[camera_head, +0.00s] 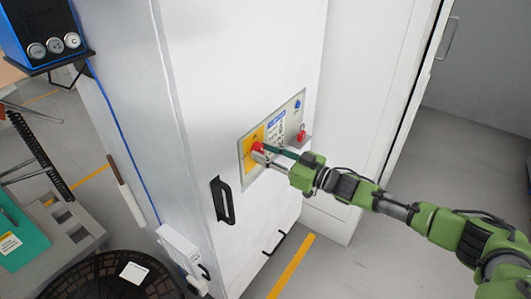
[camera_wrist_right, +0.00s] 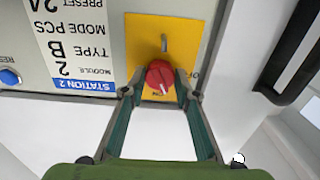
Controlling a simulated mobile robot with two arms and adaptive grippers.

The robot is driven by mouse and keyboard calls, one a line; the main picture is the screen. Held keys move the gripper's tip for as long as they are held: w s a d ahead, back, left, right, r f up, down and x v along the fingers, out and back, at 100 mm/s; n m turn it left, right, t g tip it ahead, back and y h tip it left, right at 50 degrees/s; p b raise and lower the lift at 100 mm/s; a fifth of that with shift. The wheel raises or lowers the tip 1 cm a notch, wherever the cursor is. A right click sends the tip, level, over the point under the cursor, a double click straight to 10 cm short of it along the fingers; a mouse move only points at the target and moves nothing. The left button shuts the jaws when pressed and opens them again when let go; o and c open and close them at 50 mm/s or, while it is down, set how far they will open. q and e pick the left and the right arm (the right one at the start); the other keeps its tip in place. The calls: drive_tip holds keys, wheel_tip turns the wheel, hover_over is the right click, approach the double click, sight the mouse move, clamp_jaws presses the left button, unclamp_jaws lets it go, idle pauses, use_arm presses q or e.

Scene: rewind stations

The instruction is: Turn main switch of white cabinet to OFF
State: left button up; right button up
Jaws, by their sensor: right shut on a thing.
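The white cabinet (camera_head: 255,70) fills the middle of the head view, with a control panel on its front. The main switch is a red rotary knob (camera_head: 257,147) on a yellow plate (camera_head: 247,158). In the right wrist view the red knob (camera_wrist_right: 160,76) on the yellow plate (camera_wrist_right: 190,40) has a white mark on its near side. My right gripper (camera_head: 264,155) is at the knob; in the wrist view its fingertips (camera_wrist_right: 160,92) are shut on either side of the knob. Part of the plate's lettering is hidden. My left gripper is not in view.
The panel also carries a blue reset button (camera_wrist_right: 10,77) and a STATION 2 label (camera_wrist_right: 82,86). A black handle (camera_head: 222,200) is below left of the panel. A dark round basket (camera_head: 105,278) stands at the lower left. Open floor (camera_head: 385,265) lies right of the cabinet.

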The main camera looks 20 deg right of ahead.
drive_tip(key=n, duration=0.5)
drive_tip(key=shift+n, duration=0.3)
drive_tip(key=n+b, duration=0.1)
drive_tip(key=n, duration=0.4)
drive_tip(key=shift+n, duration=0.4)
drive_tip(key=o, duration=1.1)
drive_tip(key=v, duration=1.2)
